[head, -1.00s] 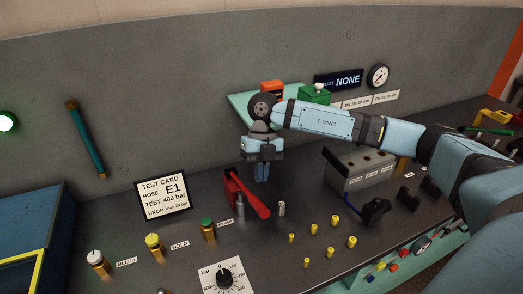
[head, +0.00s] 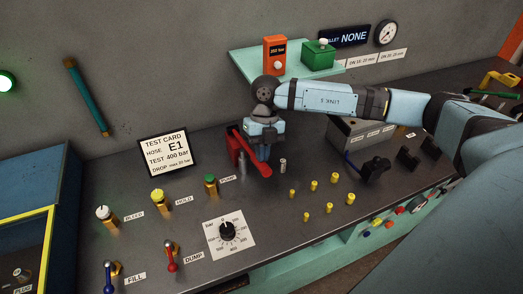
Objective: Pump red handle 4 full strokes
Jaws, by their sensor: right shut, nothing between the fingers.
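The red pump handle (head: 265,171) slopes down toward the front right from its red bracket (head: 236,147) on the dark bench. My right gripper (head: 262,156) points down at the handle, its fingers shut with nothing between them. The fingers overlap the middle of the handle in the picture and hide part of it; I cannot tell whether they touch it. The dial marked bar (head: 227,231) is in front of the handle. My left gripper is not in view.
A small silver post (head: 283,166) and several yellow pegs (head: 313,185) stand right of the handle. Knobs for bleed (head: 105,215), hold (head: 158,199) and pump (head: 211,184) are at left. A test card (head: 168,153) stands behind them. A grey block (head: 352,132) lies under my right arm.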

